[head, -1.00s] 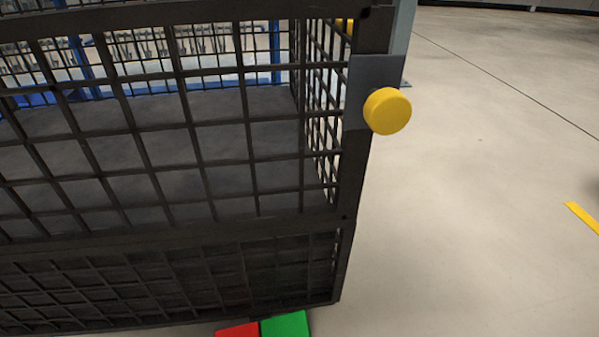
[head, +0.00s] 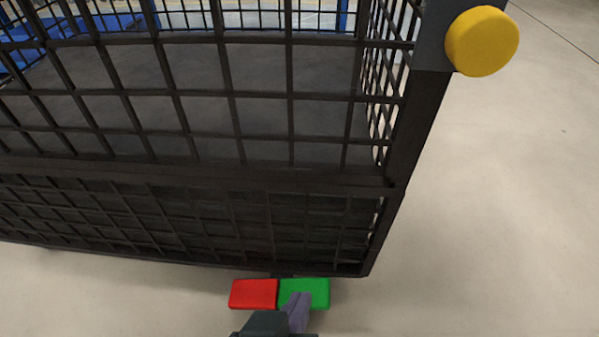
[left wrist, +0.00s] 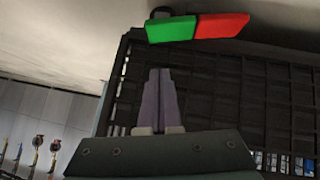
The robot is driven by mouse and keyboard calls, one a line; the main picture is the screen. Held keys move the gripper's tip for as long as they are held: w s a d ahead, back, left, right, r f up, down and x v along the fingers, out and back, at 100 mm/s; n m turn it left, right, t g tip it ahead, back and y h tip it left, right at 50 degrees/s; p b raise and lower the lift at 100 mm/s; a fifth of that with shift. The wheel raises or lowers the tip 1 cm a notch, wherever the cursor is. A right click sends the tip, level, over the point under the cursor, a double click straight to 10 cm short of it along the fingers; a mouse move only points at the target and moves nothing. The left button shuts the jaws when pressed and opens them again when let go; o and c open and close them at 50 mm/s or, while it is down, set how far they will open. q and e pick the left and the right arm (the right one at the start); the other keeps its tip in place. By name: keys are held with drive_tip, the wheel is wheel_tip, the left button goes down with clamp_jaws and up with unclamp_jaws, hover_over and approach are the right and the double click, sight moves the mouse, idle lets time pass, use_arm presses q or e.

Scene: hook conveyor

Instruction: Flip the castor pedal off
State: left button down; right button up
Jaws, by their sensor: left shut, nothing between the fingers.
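The castor pedal sits low at the bottom edge of the dark mesh cart (head: 200,175), near its right corner. It has a red half (head: 254,293) on the left and a green half (head: 312,291) on the right. My left gripper (head: 299,300) overlaps the lower middle of the green half in the head view; contact cannot be told. In the left wrist view the green half (left wrist: 171,29) and red half (left wrist: 222,25) show beyond the closed fingertips (left wrist: 160,72), with a gap in the picture. The left fingers are shut and empty. My right gripper is not seen.
A yellow round knob (head: 482,41) sticks out from the cart's right corner post. The cart's mesh wall stands just behind the pedal. The pale floor (head: 480,220) to the right and in front is clear.

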sight(317, 286)
use_arm(q)
drive_tip(key=b+x, duration=0.1)
drive_tip(key=x, duration=0.1)
drive_tip(key=b+x, duration=0.2)
drive_tip(key=s+f+b+x, duration=0.1)
drive_tip(key=b+x, duration=0.1)
drive_tip(key=x, duration=0.1)
drive_tip(key=shift+s+f, duration=0.1)
drive_tip(key=shift+f, duration=0.05)
drive_tip(key=shift+d+f+b, duration=0.2)
drive_tip(key=shift+f+b, duration=0.15)
drive_tip(key=shift+b, duration=0.1)
drive_tip(key=shift+s+d+f+b, duration=0.15)
drive_tip(key=shift+s+f+b, duration=0.05)
drive_tip(key=shift+f+b, duration=0.15)
drive_tip(key=shift+w, duration=0.1)
